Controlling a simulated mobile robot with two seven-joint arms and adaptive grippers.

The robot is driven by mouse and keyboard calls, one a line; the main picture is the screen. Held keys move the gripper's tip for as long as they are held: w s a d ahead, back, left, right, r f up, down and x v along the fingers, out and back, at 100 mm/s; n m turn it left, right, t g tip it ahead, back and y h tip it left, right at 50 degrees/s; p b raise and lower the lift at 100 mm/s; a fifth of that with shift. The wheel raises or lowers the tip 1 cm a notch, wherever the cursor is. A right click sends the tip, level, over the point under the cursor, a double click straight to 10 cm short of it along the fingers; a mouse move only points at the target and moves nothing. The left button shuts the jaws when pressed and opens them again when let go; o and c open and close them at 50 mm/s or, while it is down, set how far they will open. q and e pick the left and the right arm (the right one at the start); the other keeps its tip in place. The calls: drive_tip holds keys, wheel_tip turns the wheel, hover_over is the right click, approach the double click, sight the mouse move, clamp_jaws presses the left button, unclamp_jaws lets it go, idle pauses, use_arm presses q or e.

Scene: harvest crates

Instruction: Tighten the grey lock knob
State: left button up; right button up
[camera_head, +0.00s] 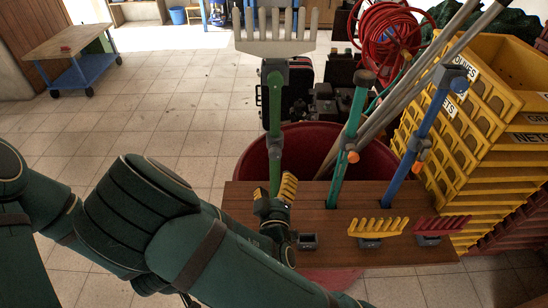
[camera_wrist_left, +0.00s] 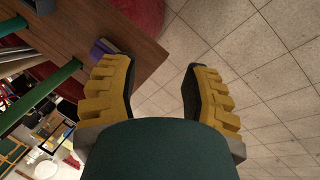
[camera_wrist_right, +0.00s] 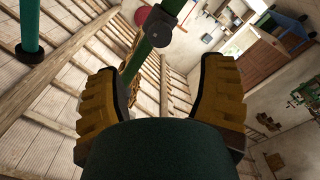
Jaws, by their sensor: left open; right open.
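A green pole (camera_head: 275,110) with a pale wide-toothed rake head (camera_head: 275,38) stands upright on a brown wooden board (camera_head: 240,202). A grey lock knob (camera_head: 277,144) sits on a collar on this pole, and it also shows in the right wrist view (camera_wrist_right: 158,35). My right gripper (camera_head: 285,190) is low beside the green pole, below the knob and apart from it. It is open, its yellow fingers pointing up in the right wrist view (camera_wrist_right: 163,75). My left gripper (camera_wrist_left: 160,80) is open and empty near the board's edge; I cannot make it out in the head view.
A teal pole (camera_head: 350,122) and a blue pole (camera_head: 432,115) with orange knobs stand to the right. Yellow (camera_head: 378,227) and red (camera_head: 442,225) rake heads rest in holders on the board. A red tub (camera_head: 310,135) stands behind; yellow crates (camera_head: 450,130) are stacked at right.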

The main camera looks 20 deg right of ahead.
sight(275, 157)
drive_tip(key=b+x, duration=0.3)
drive_tip(key=x, duration=0.8)
drive_tip(key=shift+w+d+b, duration=0.15)
drive_tip(key=shift+w+b, duration=0.2)
clamp_jaws()
